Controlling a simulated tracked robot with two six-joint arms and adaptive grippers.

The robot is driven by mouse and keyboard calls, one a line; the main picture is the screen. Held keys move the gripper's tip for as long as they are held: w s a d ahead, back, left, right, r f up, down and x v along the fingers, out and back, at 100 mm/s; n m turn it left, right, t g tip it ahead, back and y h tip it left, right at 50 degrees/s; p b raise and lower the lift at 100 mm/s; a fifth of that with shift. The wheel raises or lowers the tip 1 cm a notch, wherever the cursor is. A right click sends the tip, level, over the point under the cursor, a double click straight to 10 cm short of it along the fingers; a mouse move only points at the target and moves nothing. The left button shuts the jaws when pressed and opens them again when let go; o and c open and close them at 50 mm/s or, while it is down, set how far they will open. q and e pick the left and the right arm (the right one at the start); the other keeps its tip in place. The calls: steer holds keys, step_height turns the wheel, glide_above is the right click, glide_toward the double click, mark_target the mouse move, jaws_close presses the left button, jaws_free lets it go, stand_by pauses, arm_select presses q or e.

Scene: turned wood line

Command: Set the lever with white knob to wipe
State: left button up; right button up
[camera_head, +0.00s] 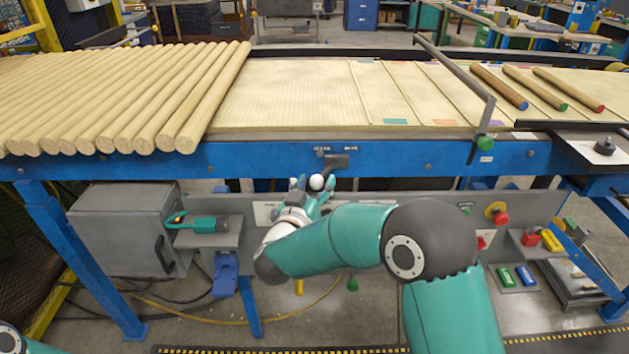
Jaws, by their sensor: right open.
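The white knob (316,182) of the lever is just below the blue rail, near the middle of the view. A dark lever bracket (336,162) sits on the rail above and to the right of it. Small labels above the bracket are too small to read. My right gripper (312,186) is open, with its fingers on either side of the knob; I cannot tell whether they touch it. My wrist and forearm hide part of the panel behind. My left gripper is out of view.
Round wood poles (120,95) cover the left of the slatted table. Three colour-tipped rods (535,88) lie at the right. A grey box (125,230) and a green tool (205,225) are below left. A red button (500,217) is on the panel right.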

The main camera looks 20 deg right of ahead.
steer(key=shift+w+d, duration=0.3)
steer(key=shift+w, duration=0.05)
steer(key=shift+c, duration=0.2)
steer(key=c, duration=1.1)
steer(key=shift+a, duration=0.1)
